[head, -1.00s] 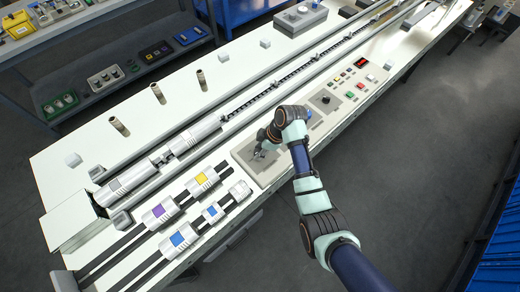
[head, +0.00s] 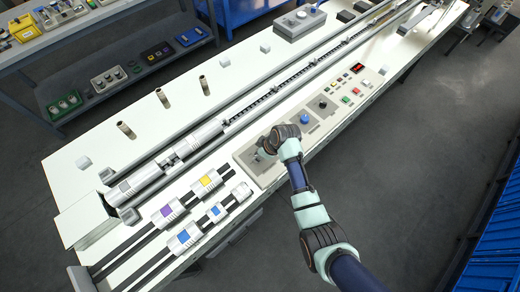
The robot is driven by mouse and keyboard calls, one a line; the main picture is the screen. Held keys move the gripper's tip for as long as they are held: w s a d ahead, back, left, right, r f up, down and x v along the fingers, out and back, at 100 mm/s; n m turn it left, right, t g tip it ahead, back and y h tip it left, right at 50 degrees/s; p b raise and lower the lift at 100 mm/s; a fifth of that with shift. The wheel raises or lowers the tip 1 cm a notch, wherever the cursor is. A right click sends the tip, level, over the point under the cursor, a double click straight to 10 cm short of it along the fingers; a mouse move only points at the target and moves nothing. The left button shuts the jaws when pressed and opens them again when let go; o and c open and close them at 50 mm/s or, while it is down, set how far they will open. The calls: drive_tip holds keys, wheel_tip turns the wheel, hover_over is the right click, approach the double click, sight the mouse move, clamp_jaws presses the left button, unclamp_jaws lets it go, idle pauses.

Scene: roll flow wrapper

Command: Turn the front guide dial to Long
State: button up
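A grey panel (head: 243,158) lies along the front edge of the long white machine bed. My gripper (head: 259,156) is over this panel, its fingers pointing down at it. My wrist covers much of the panel, so a dial under the fingers is hidden. A blue dial (head: 305,118) stands clear to the right of my wrist. A black dial (head: 323,104) sits on a grey plate further right. I cannot read the dial labels or tell which one is the front guide dial. The fingers are too small to tell open from shut, or whether they touch anything.
Left of my gripper are rails with blocks marked purple (head: 168,214), yellow (head: 206,181) and blue. To the right are coloured buttons (head: 354,92) and a red display (head: 357,68). A long chain channel (head: 260,98) runs behind. The floor in front is free.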

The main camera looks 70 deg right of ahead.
drive_tip(key=m+p, duration=0.1)
drive_tip(key=m+h+p, duration=0.1)
drive_tip(key=shift+a+r+m, duration=0.15)
drive_tip(key=shift+r+m, duration=0.1)
drive_tip(key=shift+m, duration=0.15)
drive_tip(key=shift+w+f+m+g+h+p, duration=0.1)
drive_tip(key=shift+m+g+h+p, duration=0.2)
drive_tip(key=shift+m+p, duration=0.5)
drive_tip(key=shift+f+m+g+h+p, duration=0.15)
drive_tip(key=shift+m+h+p, duration=0.25)
drive_tip(key=shift+m, duration=0.7)
drive_tip(key=o, duration=1.1)
drive_tip(key=shift+o, duration=0.2)
drive_tip(key=v, duration=1.2)
drive_tip(key=shift+w, duration=0.15)
